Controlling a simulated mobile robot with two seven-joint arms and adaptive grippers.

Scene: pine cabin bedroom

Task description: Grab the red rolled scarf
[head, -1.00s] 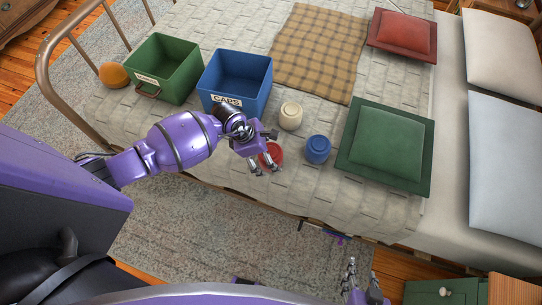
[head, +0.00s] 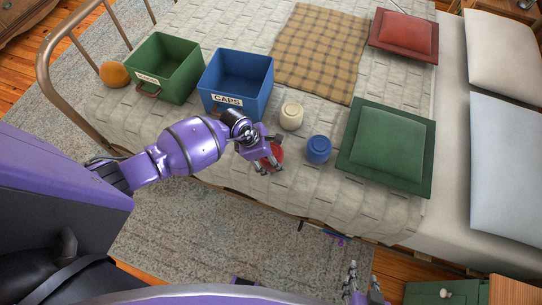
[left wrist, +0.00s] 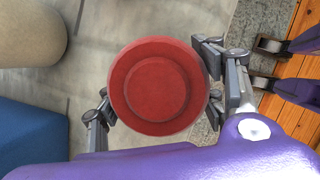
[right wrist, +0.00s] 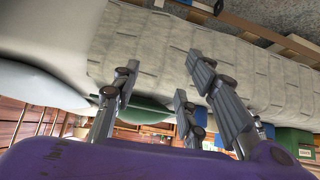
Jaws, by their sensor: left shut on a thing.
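The red rolled scarf (head: 275,154) is a short round roll at the near edge of the bed. My left gripper (head: 268,160) comes over it from the left and partly hides it. In the left wrist view the scarf's round end (left wrist: 155,86) sits between the fingers of my left gripper (left wrist: 158,90), which touch it on both sides, so the gripper is shut on it. I cannot tell whether the scarf is off the blanket. My right gripper (head: 359,284) is low at the bottom of the head view. In the right wrist view its fingers (right wrist: 160,85) are spread and empty.
A cream roll (head: 291,116) and a blue roll (head: 318,149) stand close by. A blue bin (head: 226,101) labelled CAPS and a green bin (head: 182,88) stand behind, with an orange ball (head: 114,74) to the left. A green cushion (head: 388,143) lies to the right.

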